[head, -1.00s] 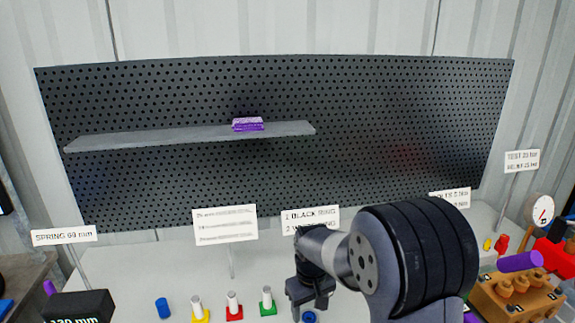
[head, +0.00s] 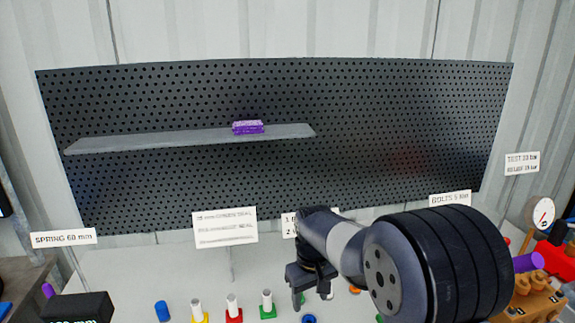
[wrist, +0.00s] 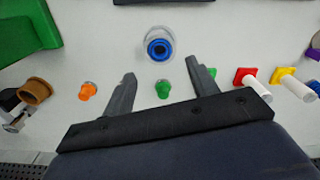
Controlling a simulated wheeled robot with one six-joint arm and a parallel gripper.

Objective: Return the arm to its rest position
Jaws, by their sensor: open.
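My arm (head: 420,265) reaches in from the lower right of the head view, bent over the bench. In the head view my gripper (head: 312,284) hangs at the lower middle, in front of the bench and apart from the pegboard. A blue ring (wrist: 159,48) on a pale round base lies beyond the fingers. A small green piece (wrist: 163,90) and an orange piece (wrist: 88,90) show below, near the fingers.
A grey shelf (head: 190,137) on the dark pegboard (head: 390,120) bears a purple block (head: 247,128). Pegs on yellow, red (head: 233,311) and green bases stand left of my gripper. A brown block (head: 528,306), a gauge (head: 541,213) and label signs stand around the bench.

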